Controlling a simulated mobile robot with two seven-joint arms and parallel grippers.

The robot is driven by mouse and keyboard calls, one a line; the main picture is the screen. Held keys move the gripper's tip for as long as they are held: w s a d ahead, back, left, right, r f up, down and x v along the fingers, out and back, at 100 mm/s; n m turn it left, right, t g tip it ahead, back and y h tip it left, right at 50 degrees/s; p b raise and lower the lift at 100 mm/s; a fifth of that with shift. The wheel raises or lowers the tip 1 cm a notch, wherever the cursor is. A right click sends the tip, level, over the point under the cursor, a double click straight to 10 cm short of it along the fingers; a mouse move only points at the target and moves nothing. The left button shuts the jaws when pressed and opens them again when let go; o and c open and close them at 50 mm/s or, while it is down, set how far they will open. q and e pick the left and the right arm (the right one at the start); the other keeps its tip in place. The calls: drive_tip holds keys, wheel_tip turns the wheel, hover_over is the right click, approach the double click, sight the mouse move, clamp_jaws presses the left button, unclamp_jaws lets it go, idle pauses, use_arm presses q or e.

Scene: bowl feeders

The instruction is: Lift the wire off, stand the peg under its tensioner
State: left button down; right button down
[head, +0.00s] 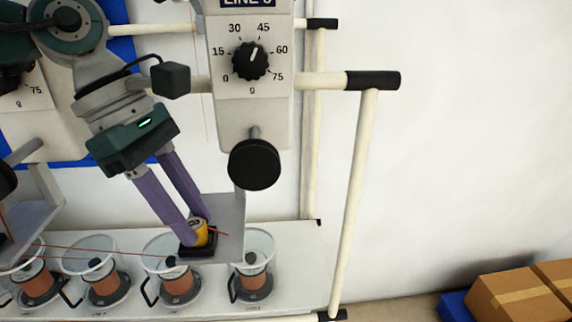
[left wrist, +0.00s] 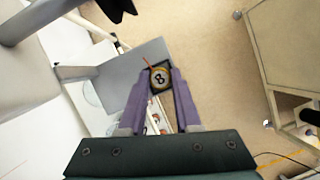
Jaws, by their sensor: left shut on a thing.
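My left gripper (head: 200,228) is shut on a yellow peg (head: 200,236), with one purple finger on each side. The peg is upright at a black square base (head: 198,252) on the grey shelf (head: 229,217) below the LINE 8 tensioner (head: 250,110). In the left wrist view, the peg's round top (left wrist: 160,77) shows an 8 between the fingers. A short orange-red piece sticks out beside the peg. A thin red wire (head: 110,252) runs from the left toward the base; its end there is unclear. My right gripper is not in view.
A black round knob (head: 254,164) hangs under the dial, close to the right of my left arm. Several copper-coloured spools (head: 177,281) with clear bowls stand on the white bench below. A cream rail post (head: 354,200) stands right; cardboard boxes (head: 515,300) lie lower right.

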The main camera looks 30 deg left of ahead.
use_arm(q)
drive_tip(key=shift+f+b, duration=0.15)
drive_tip(key=shift+b, duration=0.25)
idle(0.3)
drive_tip(key=c, duration=0.5)
unclamp_jaws()
